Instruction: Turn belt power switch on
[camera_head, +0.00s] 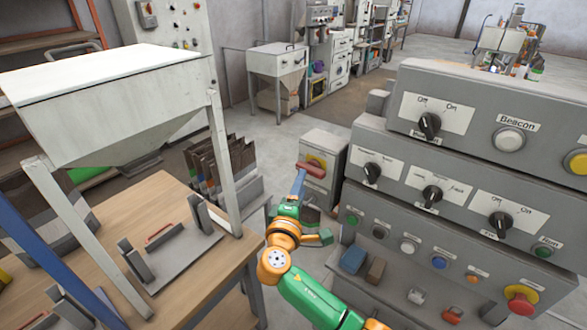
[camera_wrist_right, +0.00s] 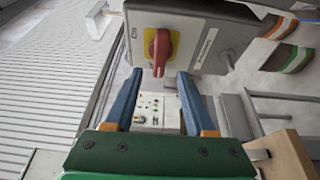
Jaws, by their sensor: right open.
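The belt power switch is a red rotary handle (camera_head: 311,169) on a yellow plate, on the front of a small grey box (camera_head: 325,150) in the middle of the head view. In the right wrist view the red handle (camera_wrist_right: 160,50) stands upright in the picture, beyond the fingertips and between their lines. My right gripper (camera_head: 298,184) is just in front of the box. In its wrist view the two blue fingers (camera_wrist_right: 160,82) are apart with nothing between them. Contact with the handle cannot be made out. My left gripper is not in view.
A large grey control panel (camera_head: 455,185) with knobs and buttons stands close on the right. A white hopper (camera_head: 110,95) stands over a wooden table (camera_head: 190,285) on the left. A rack of dark bags (camera_head: 222,165) is left of the switch box.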

